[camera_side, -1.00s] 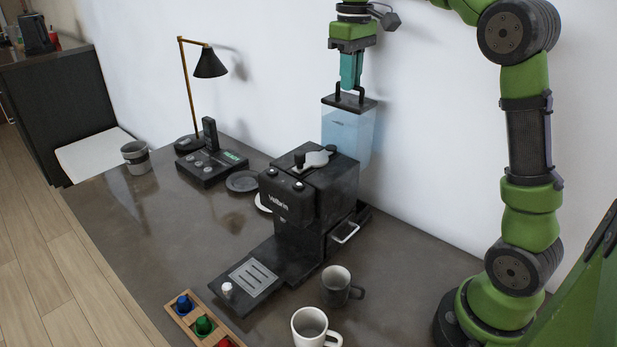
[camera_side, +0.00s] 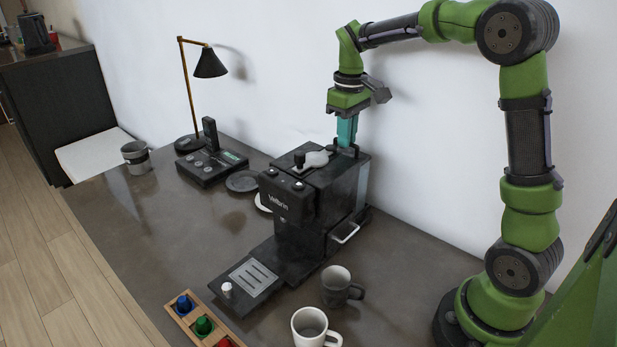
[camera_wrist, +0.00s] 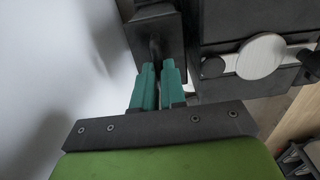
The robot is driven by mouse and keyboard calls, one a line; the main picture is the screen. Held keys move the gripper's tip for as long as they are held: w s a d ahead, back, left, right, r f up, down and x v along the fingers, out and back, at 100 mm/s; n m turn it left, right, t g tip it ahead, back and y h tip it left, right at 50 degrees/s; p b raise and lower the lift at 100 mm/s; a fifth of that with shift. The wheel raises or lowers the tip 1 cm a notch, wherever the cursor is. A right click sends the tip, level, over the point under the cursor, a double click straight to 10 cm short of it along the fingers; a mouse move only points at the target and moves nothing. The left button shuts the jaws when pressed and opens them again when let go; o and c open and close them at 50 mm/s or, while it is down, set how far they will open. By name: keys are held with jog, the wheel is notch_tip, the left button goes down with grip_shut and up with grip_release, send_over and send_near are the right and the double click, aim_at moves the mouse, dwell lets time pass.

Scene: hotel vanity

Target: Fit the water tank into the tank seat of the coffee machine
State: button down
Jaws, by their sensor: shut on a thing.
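The coffee machine (camera_side: 295,205) is black and stands upright on the counter. My gripper (camera_side: 346,146) points down at the machine's rear top, close to the wall. It is shut on the handle of the water tank, whose dark lid (camera_side: 357,154) shows level with the machine's top. In the wrist view the teal fingers (camera_wrist: 160,72) close around the handle on the dark tank lid (camera_wrist: 143,38), right beside the machine top (camera_wrist: 225,85). I cannot tell whether the tank is fully down.
A dark mug (camera_side: 337,288) and a white mug (camera_side: 311,325) stand in front of the machine. A wooden capsule tray (camera_side: 187,318) lies at the front left. A black desk phone (camera_side: 208,166), a lamp (camera_side: 208,62) and a grey cup (camera_side: 135,157) are further left. The wall is close behind.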

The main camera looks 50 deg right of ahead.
jog(key=shift+f, duration=0.15)
jog(key=shift+f, duration=0.15)
jog(key=c, duration=1.2)
grip_release()
jog(key=shift+f, duration=0.1)
